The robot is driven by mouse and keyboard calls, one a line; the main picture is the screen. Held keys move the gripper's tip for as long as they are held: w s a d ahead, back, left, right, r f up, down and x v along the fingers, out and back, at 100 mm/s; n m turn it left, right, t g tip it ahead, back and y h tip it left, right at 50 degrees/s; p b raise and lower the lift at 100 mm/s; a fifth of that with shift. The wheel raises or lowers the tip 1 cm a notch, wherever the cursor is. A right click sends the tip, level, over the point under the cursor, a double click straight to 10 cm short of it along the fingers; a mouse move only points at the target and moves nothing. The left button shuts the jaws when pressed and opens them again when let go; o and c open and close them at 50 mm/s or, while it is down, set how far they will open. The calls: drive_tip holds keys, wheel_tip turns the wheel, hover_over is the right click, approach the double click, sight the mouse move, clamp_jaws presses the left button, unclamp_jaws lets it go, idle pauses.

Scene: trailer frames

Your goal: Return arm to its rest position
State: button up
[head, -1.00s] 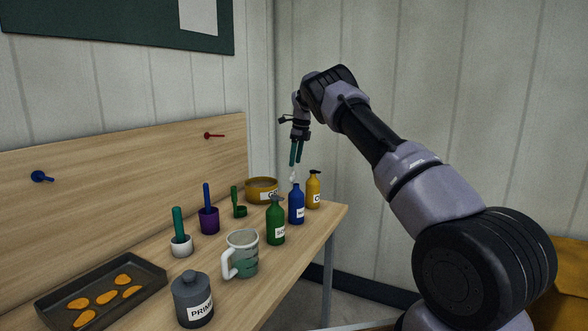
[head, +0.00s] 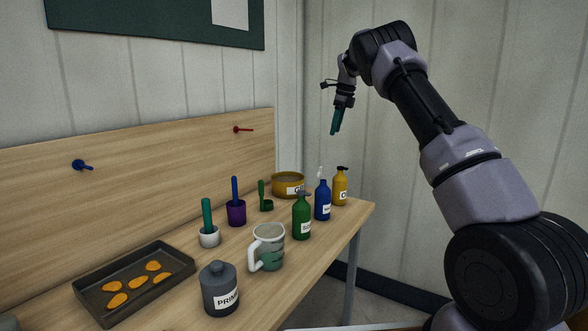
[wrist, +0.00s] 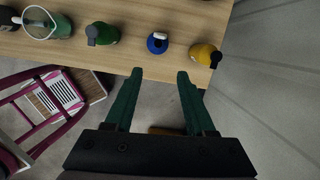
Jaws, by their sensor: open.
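My gripper (head: 337,121) is raised in the air above the right end of the wooden table (head: 325,240), in front of the pale wall. Its two green fingers are apart with nothing between them.
A green bottle (head: 302,218), a measuring jug (head: 268,248), a grey jar (head: 220,290) and a dark tray (head: 165,284) stand on the table. A pink-framed step stool (wrist: 60,105) is on the floor by the table in the wrist view. The air around my gripper is clear.

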drive_tip(key=s+d+r+n+t+y, duration=0.1)
drive_tip(key=s+d+r+n, duration=0.25)
drive_tip(key=s+r, duration=0.6)
drive_tip(key=s+d+r+n+t, duration=0.15)
drive_tip(key=s+r+n, duration=0.45)
drive_tip(key=s, duration=0.7)
drive_tip(key=s+f+n+t, duration=0.1)
drive_tip(key=s+f+n, duration=0.1)
drive_tip(key=s, duration=0.7)
drive_tip(key=s+a+f+n+t, duration=0.1)
drive_tip(key=s+n, duration=0.4)
drive_tip(key=s, duration=0.5)
drive_tip(key=s+f+n+t+h, duration=0.1)
drive_tip(key=s+f+n, duration=0.2)
drive_tip(key=s, duration=0.7)
drive_tip(key=shift+a+f, duration=0.15)
drive_tip(key=shift+a, duration=0.2)
